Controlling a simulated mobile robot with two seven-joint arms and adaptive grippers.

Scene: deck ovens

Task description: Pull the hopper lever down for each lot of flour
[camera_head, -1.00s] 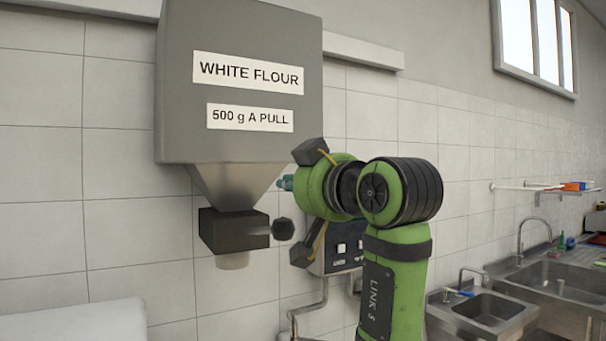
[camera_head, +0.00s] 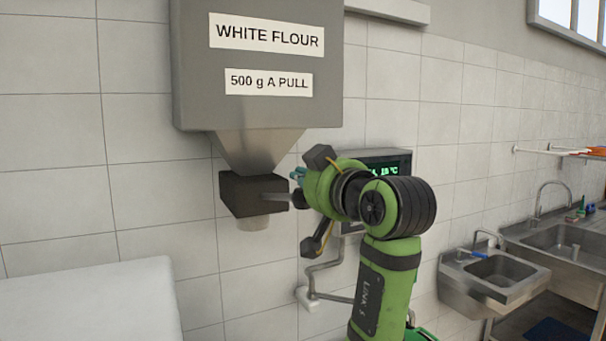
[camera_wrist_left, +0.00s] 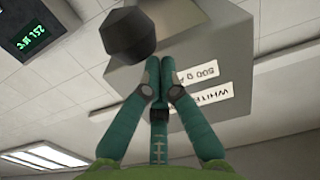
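The grey flour hopper (camera_head: 190,95) is on the tiled wall, labelled WHITE FLOUR and 500 g A PULL. Under its funnel is a dark outlet block (camera_head: 238,198) with a pale spout (camera_head: 253,224). The lever (camera_head: 273,196) sticks out from the block to the right, roughly level, with a dark knob (camera_head: 301,199). My left gripper (camera_head: 297,175) is just above the knob, partly hidden by its wrist. In the left wrist view its teal fingers (camera_wrist_left: 160,64) are together with nothing between them. The knob (camera_wrist_left: 128,34) shows beside their tips; contact is unclear. My right gripper is out of view.
A wall panel with a green readout (camera_head: 388,165) is behind my arm, with a pipe (camera_head: 325,280) below it. A pale block-like surface (camera_head: 90,310) is at the lower left. Steel sinks (camera_head: 495,278) stand at the right. The wall left of the outlet is clear.

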